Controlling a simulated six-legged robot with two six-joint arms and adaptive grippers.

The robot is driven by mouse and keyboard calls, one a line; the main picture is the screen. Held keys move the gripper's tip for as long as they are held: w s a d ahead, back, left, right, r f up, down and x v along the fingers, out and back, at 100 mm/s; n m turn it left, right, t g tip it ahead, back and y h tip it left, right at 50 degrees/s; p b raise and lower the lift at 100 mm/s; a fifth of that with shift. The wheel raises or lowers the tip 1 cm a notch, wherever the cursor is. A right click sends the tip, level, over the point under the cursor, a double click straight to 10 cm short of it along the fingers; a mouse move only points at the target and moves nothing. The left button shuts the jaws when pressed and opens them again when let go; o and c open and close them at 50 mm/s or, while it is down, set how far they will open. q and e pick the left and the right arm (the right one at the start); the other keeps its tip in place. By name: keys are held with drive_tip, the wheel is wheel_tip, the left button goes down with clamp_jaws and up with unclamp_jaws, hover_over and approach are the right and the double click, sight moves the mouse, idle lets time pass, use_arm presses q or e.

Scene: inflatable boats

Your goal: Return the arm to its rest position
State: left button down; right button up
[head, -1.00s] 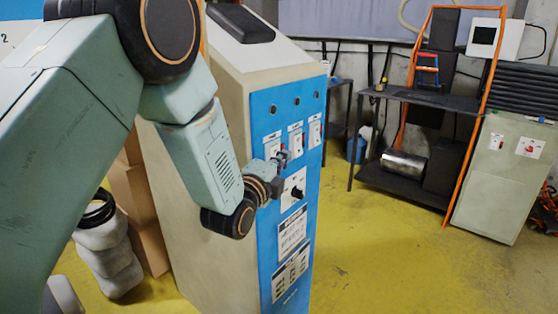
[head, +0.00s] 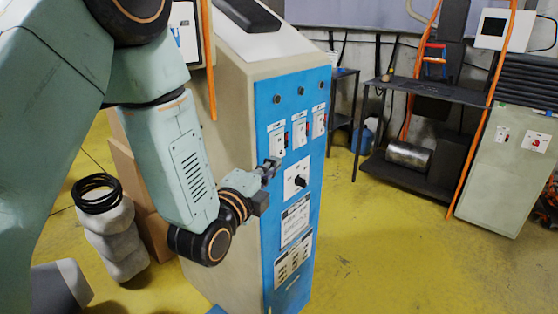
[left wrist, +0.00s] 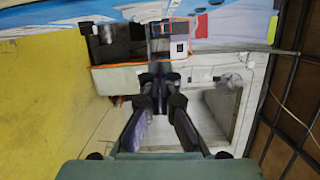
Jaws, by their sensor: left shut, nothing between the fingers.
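My left gripper (head: 272,164) is in front of the blue panel of the beige control cabinet (head: 262,62), near the switches and just above the black knob (head: 299,181). In the head view its small fingers are close together and hold nothing. The left wrist view shows the fingers (left wrist: 158,82) meeting at their tips, with no object between them. I cannot tell whether the fingertips touch the panel. My left arm comes in from the left and is bent at the elbow and wrist. My right gripper is not in view.
A dark shelf table (head: 437,91) with a metal cylinder stands at the back right. A pale green cabinet (head: 508,170) is at the far right. Stacked grey canisters (head: 112,241) and cardboard boxes stand left of the control cabinet. The yellow floor (head: 400,260) on the right is clear.

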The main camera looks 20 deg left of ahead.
use_arm(q)
drive_tip(key=shift+s+d+r, duration=0.15)
drive_tip(key=shift+s+d, duration=0.05)
drive_tip(key=shift+s, duration=0.15)
drive_tip(key=shift+w+a, duration=0.1)
drive_tip(key=shift+w, duration=0.05)
drive_tip(key=s+f+n+g+y, duration=0.1)
drive_tip(key=s+f+n+g, duration=0.35)
drive_tip(key=f+n, duration=0.4)
drive_tip(key=s+f+n+g, duration=0.4)
drive_tip(key=s+f+n, duration=0.2)
drive_tip(key=f, duration=0.5)
drive_tip(key=s+f+n+g, duration=0.2)
drive_tip(key=s+f, duration=0.3)
drive_tip(key=s, duration=0.4)
drive_tip(key=s+a+f+n+g, duration=0.1)
drive_tip(key=s+f+g, duration=0.3)
drive_tip(key=s, duration=0.5)
drive_tip(key=s+f+n+g+y, duration=0.1)
drive_tip(key=s+f+n+g, duration=0.1)
drive_tip(key=s+f, duration=0.4)
drive_tip(key=s+g, duration=0.1)
drive_tip(key=s, duration=0.2)
drive_tip(key=shift+a+f+n+g, duration=0.15)
drive_tip(key=shift+f+n+g, duration=0.2)
